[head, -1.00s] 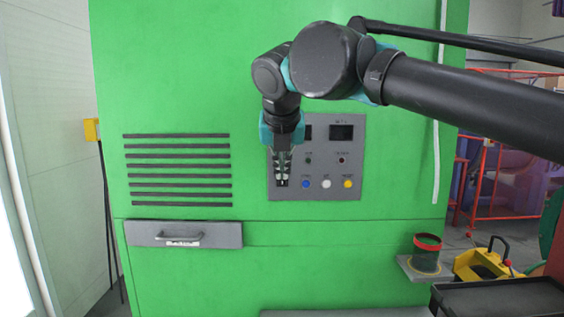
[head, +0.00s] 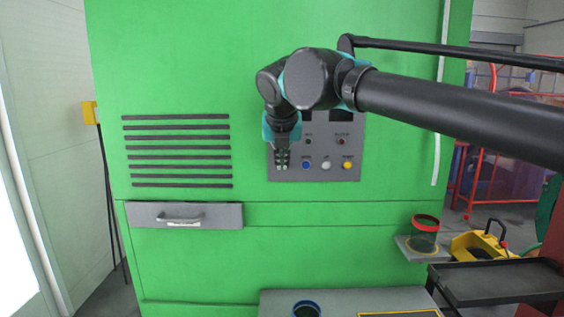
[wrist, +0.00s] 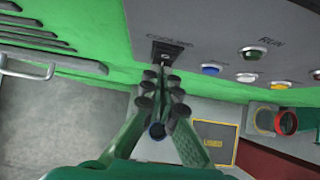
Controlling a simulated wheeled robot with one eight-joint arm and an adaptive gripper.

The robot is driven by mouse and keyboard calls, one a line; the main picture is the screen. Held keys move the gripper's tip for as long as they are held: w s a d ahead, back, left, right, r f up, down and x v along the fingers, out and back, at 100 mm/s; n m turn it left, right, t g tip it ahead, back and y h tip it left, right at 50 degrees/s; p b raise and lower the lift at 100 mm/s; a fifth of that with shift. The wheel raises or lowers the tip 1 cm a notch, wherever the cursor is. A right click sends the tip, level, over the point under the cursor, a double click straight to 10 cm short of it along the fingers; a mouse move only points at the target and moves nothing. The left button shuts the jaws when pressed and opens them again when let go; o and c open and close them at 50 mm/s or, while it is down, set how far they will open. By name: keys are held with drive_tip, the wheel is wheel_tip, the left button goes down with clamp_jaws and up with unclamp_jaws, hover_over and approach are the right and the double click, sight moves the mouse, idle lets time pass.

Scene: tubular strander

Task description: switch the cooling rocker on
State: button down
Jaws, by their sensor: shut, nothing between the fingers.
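The grey control panel (head: 345,155) is on the front of the green machine. The cooling rocker (wrist: 165,50) is a small black switch in a dark plate beside the "COOLING" lettering in the wrist view. My gripper (head: 282,168) is at the panel's lower left and hides the rocker in the head view. In the wrist view my gripper (wrist: 162,70) is shut and empty. Its fingertips are at the lower edge of the rocker, touching or very close; I cannot tell which. The rocker's position, on or off, is not clear.
To the rocker's right are a blue button (head: 306,165), a white button (head: 326,165) and a yellow button (head: 347,165). A drawer handle (head: 181,219) sticks out at lower left. A red-rimmed container (head: 425,222) stands on a small shelf at right.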

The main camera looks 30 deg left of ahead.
drive_tip(key=shift+w+a+f+t, duration=0.1)
drive_tip(key=shift+w+t, duration=0.05)
drive_tip(key=shift+t, duration=0.15)
drive_tip(key=shift+r, duration=0.8)
